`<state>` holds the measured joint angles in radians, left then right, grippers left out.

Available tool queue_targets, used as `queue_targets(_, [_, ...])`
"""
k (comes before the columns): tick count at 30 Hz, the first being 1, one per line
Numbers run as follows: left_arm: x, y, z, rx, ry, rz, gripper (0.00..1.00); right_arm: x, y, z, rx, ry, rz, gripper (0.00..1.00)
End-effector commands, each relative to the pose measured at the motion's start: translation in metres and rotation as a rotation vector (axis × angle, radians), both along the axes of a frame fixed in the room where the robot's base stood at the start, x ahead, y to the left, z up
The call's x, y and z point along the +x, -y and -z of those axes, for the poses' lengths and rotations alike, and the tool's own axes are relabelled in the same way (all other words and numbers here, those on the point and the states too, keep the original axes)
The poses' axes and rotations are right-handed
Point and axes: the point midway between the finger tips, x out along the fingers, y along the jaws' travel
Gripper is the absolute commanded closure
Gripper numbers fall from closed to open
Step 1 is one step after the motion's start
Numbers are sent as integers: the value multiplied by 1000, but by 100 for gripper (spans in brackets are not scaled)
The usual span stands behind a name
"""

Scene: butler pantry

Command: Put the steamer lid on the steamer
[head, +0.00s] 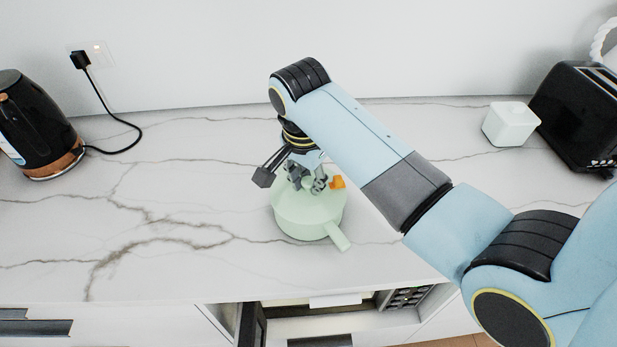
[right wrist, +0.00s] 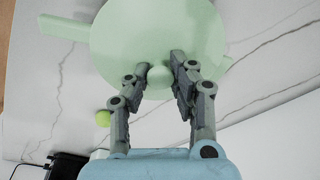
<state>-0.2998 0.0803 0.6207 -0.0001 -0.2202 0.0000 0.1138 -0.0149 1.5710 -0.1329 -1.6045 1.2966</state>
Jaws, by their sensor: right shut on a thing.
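The pale green steamer (head: 306,226) stands on the marble counter, its long handle (head: 338,236) pointing toward the front right. The round pale green steamer lid (head: 290,202) is at its top; it fills much of the right wrist view (right wrist: 125,40). I cannot tell whether a small gap is left under it. My right gripper (head: 307,184) reaches down from above, shut on the lid's round knob (right wrist: 160,77), with a finger on each side. My left gripper is not in view.
A black kettle (head: 38,125) stands at the left with its cord plugged into the wall. A white cube (head: 511,124) and a black toaster (head: 580,115) are at the right. A small orange thing (head: 338,182) shows beside my gripper. A green ball (right wrist: 103,118) shows in the wrist view.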

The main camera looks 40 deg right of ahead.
Motion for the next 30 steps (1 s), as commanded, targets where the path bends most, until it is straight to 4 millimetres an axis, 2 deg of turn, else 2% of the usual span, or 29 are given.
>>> queue_targets(2, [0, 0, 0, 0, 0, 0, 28, 0, 0, 0, 0, 0, 0, 100])
queue_targets(3, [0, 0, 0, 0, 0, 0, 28, 0, 0, 0, 0, 0, 0, 74])
queue_targets(9, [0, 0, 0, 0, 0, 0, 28, 0, 0, 0, 0, 0, 0, 51])
queue_targets(17, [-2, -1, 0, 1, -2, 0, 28, 0, 0, -1, 0, 0, 0, 51])
queue_targets(20, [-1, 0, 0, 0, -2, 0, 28, 0, -1, -9, 0, 4, 0, 51])
queue_targets(23, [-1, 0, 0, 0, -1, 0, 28, -1, -3, -26, 1, 4, -1, 51])
queue_targets(30, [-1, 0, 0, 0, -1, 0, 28, -5, -10, -80, 2, 6, 0, 51])
